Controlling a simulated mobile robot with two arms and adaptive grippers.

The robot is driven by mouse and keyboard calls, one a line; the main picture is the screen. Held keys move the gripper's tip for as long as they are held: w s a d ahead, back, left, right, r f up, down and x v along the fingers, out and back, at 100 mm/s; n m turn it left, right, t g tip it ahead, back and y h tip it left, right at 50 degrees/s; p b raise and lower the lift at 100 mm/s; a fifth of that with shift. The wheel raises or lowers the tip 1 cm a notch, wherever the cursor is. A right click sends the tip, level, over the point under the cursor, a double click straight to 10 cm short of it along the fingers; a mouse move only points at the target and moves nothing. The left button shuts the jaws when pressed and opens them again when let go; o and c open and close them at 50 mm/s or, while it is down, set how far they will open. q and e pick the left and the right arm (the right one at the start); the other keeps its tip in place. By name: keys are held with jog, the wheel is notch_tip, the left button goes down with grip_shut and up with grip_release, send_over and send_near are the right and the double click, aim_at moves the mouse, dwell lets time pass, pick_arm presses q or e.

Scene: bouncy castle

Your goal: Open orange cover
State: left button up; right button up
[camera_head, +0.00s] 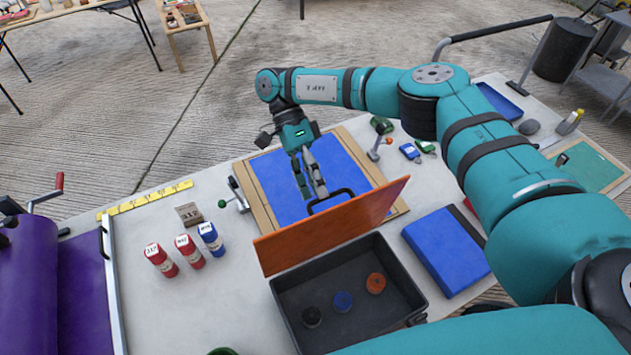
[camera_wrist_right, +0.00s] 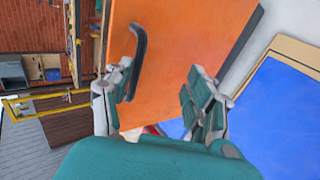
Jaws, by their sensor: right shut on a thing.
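The orange cover (camera_head: 350,222) stands raised along the back side of a dark grey box (camera_head: 283,310), leaving the box's inside visible. The cover has a black handle (camera_head: 331,197) on its upper edge; in the wrist view the handle (camera_wrist_right: 140,62) lies beside one finger. My right gripper (camera_head: 312,178) is at the cover's handle side, its fingers pointing down, shut on the cover; the exact contact is partly hidden. Inside the box lie a black round piece (camera_head: 312,317), a blue one (camera_head: 342,301) and an orange one (camera_head: 376,283). My left gripper is not in view.
A wooden-edged blue board (camera_head: 275,178) lies behind the cover. A blue case (camera_head: 444,250) is right of the box. Red bottles (camera_head: 161,260) and a blue bottle (camera_head: 210,237) stand to its left. A purple roller machine (camera_head: 30,262) is far left.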

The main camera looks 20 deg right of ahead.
jog(key=shift+s+f, duration=0.15)
jog(key=shift+f, duration=0.05)
notch_tip(320, 180, up, 11)
jog(key=shift+f, duration=0.2)
dwell(0.5)
dwell(0.4)
